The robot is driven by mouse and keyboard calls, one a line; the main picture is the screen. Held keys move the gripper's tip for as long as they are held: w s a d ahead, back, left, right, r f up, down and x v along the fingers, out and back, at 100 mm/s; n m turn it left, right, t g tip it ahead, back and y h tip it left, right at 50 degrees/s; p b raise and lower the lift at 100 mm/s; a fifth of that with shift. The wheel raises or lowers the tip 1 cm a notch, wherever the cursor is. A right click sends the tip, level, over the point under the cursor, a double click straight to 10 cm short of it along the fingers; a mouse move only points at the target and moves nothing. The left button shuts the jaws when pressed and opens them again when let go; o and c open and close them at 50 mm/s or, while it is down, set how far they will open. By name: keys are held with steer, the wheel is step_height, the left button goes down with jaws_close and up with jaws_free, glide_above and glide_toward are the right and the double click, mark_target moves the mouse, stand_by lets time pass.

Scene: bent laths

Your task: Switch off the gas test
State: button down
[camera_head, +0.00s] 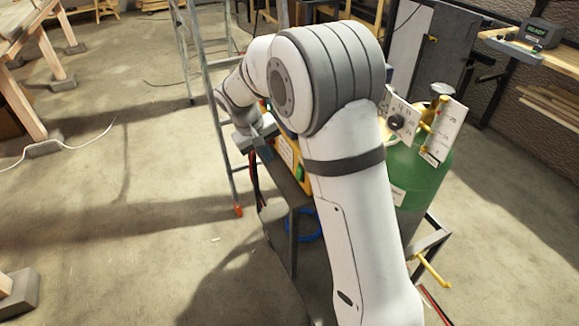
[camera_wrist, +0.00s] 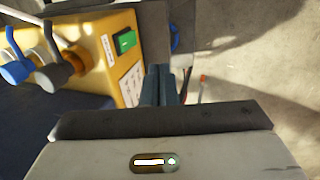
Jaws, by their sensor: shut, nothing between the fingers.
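A yellow box (camera_wrist: 88,55) fills the upper left of the wrist view, with a green switch (camera_wrist: 125,41) on its face beside printed labels. In the head view the box (camera_head: 291,160) shows in part behind my arm, with a green spot (camera_head: 299,172) on it. My gripper (camera_wrist: 162,72) is shut and empty. In the wrist view its fingertips appear just below and right of the switch; I see no contact. My gripper (camera_head: 261,147) is small in the head view, by the box's left end. A green gas cylinder (camera_head: 422,178) stands behind my arm, partly hidden.
A dark stand (camera_head: 288,190) carries the box. A ladder (camera_head: 207,75) stands behind it. White scale plates (camera_head: 443,130) sit at the cylinder's top.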

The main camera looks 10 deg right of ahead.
steer(key=shift+f, duration=0.1)
steer(key=x, duration=0.3)
steer(key=d+x, duration=0.1)
steer(key=x, duration=0.3)
steer(key=d+x, duration=0.1)
steer(key=x, duration=0.3)
steer(key=shift+w+d+r, duration=0.25)
steer(key=shift+w+r, duration=0.15)
steer(key=shift+r, duration=0.05)
steer(key=shift+w+d+f, duration=0.15)
steer(key=shift+w+d, duration=0.05)
steer(key=shift+d, duration=0.4)
steer(key=shift+a, duration=0.1)
